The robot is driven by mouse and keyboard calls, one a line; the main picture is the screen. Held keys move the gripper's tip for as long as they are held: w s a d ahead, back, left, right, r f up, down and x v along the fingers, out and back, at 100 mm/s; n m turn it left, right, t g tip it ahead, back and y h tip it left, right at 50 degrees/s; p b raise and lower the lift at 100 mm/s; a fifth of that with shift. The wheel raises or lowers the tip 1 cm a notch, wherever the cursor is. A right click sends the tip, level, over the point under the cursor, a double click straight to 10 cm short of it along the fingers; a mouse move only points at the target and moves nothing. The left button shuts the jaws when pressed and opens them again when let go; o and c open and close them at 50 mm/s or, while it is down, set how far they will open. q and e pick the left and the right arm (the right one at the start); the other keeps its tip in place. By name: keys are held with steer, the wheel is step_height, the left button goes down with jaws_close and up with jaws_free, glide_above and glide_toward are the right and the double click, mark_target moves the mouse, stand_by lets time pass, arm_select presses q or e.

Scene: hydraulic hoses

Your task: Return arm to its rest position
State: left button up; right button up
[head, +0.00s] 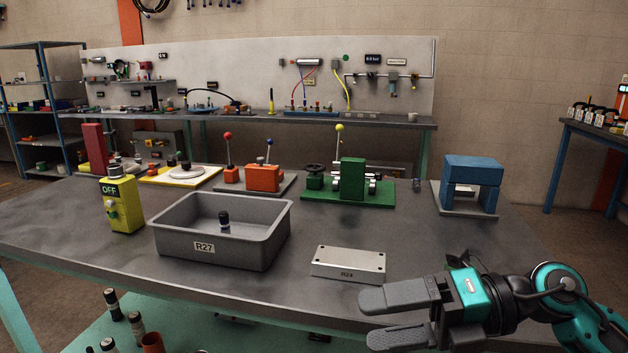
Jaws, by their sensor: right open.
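My right gripper (385,317) is at the lower right of the head view, over the table's front edge. Its two grey fingers are apart and point left, with nothing between them. The teal and black right arm (560,300) comes in from the right edge. The gripper is in front of a pale block labelled R24 (348,263) and looks apart from it. My left gripper is out of view.
A grey bin labelled R27 (222,231) holds a dark-topped fitting. A yellow control box (122,204), a green fixture (350,185) and a blue arch block (471,184) stand on the grey table (430,235). The table's right part is clear.

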steer(key=w+d+f+m+t+h+p, duration=0.2)
steer(key=d+f+m+t+h, duration=0.1)
steer(key=m+t, duration=0.8)
steer(key=w+d+f+m+t+h+p, duration=0.25)
steer(key=m+t, duration=0.35)
steer(key=m, duration=0.8)
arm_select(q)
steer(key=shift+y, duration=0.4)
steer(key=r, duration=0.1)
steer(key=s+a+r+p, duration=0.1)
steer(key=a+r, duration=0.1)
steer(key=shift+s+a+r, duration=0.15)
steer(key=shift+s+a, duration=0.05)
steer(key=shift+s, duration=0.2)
arm_select(e)
steer(key=s+d+f+m+g+h, duration=0.1)
steer(key=s+f+m+g+h, duration=0.2)
steer(key=f, duration=0.7)
steer(key=s+d+f+m+g+h, duration=0.2)
steer(key=s+f+m+g+h, duration=0.2)
steer(key=s+f+m, duration=0.4)
step_height(320, 180, down, 3)
steer(key=shift+s+d+r+h, duration=0.15)
steer(key=shift+s+h, duration=0.4)
steer(key=shift+s, duration=0.55)
